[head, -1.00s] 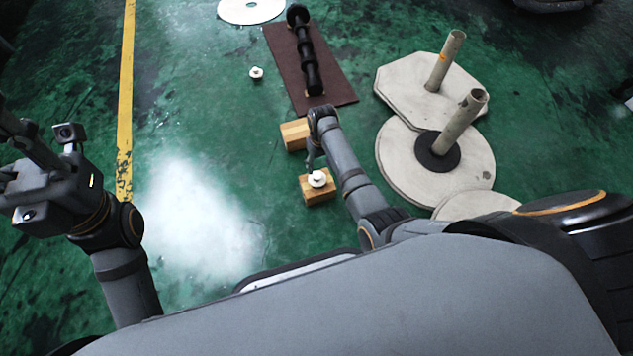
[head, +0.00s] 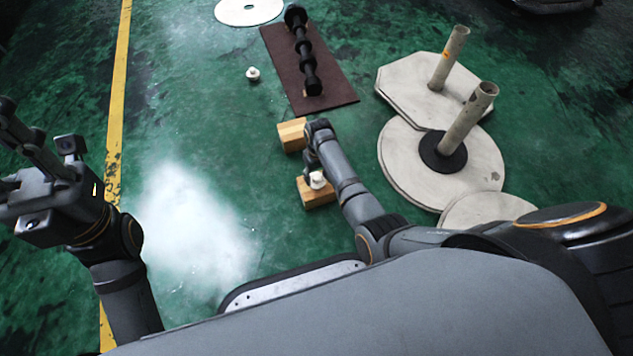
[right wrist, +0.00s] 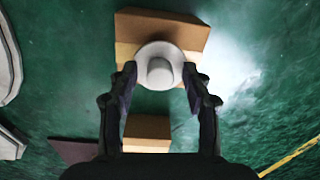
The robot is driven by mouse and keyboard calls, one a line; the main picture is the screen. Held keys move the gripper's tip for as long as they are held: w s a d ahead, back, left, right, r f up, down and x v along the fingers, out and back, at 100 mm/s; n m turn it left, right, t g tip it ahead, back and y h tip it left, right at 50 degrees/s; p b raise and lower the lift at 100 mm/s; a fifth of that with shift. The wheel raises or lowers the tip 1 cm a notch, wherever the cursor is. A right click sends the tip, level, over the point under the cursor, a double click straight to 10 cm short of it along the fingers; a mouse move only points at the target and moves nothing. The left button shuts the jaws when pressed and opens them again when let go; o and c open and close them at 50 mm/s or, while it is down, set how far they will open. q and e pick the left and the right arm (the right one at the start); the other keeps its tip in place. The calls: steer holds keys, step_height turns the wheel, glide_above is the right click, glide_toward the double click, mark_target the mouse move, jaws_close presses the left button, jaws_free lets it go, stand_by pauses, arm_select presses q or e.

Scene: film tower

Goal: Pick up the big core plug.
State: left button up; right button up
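A white round plug (head: 317,180) with a raised knob sits on a wooden block (head: 322,197) in the head view. I take it for the big core plug. It also shows from above in the right wrist view (right wrist: 160,64), on the block (right wrist: 135,30). My right gripper (right wrist: 160,80) is open, with its fingertips apart on either side of the plug's near edge. I cannot tell whether they touch it. In the head view my right gripper (head: 311,172) is partly hidden by its own arm. My left gripper (head: 12,150) is far left, partly cut off, away from the plug.
Another wooden block (head: 291,134) is just beyond. A smaller-looking white plug (head: 252,74) stands on the floor. A black shaft (head: 302,50) lies over a brown mat (head: 335,88). Pale discs with upright tubes (head: 466,122) stand at right. The floor at left is clear.

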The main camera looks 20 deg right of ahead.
jaws_close()
